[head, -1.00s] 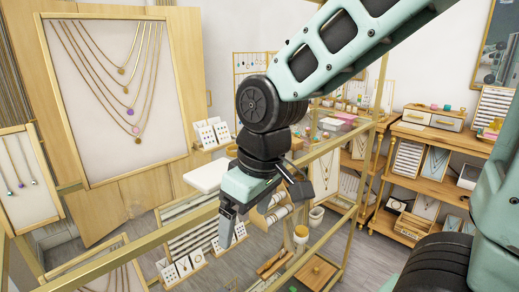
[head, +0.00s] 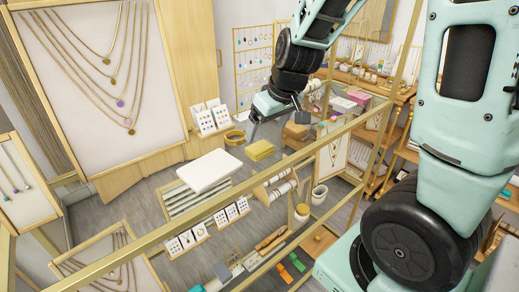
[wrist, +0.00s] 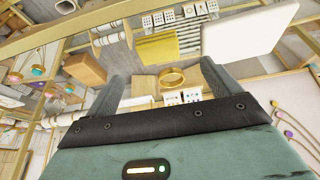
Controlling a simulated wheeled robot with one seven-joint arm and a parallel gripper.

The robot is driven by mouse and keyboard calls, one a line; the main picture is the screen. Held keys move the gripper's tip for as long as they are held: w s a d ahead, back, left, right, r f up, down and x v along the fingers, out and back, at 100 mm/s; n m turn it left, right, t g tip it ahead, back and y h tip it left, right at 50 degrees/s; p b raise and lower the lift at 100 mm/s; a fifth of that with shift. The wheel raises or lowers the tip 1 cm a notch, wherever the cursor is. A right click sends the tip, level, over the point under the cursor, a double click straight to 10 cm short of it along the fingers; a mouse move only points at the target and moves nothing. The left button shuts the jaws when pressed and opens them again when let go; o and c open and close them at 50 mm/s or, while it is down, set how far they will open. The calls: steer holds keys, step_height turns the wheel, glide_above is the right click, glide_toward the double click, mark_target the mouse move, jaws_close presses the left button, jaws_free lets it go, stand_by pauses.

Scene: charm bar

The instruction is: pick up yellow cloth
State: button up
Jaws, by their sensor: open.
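The yellow cloth (head: 259,150) is a flat folded stack on the display surface in the head view, right of a round golden bowl (head: 234,137). It also shows in the wrist view (wrist: 158,42), beyond my fingertips. My gripper (head: 268,120) is above and just behind the cloth in the head view, apart from it. In the wrist view my gripper (wrist: 160,78) has its two fingers spread with nothing held between them. The golden bowl (wrist: 172,77) shows in the gap between the fingers, farther off.
A white board (head: 208,171) lies left of the cloth in front. Earring cards (head: 209,117) stand behind the bowl. A brown box (head: 296,135) is right of the cloth. A brass frame rail (head: 200,214) crosses in front.

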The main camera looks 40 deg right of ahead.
mark_target(260, 146)
steer(key=b+x, duration=0.1)
steer(key=x, duration=0.6)
steer(key=shift+w+d+f, duration=0.1)
steer(key=shift+w+f, duration=0.1)
steer(key=c, duration=1.1)
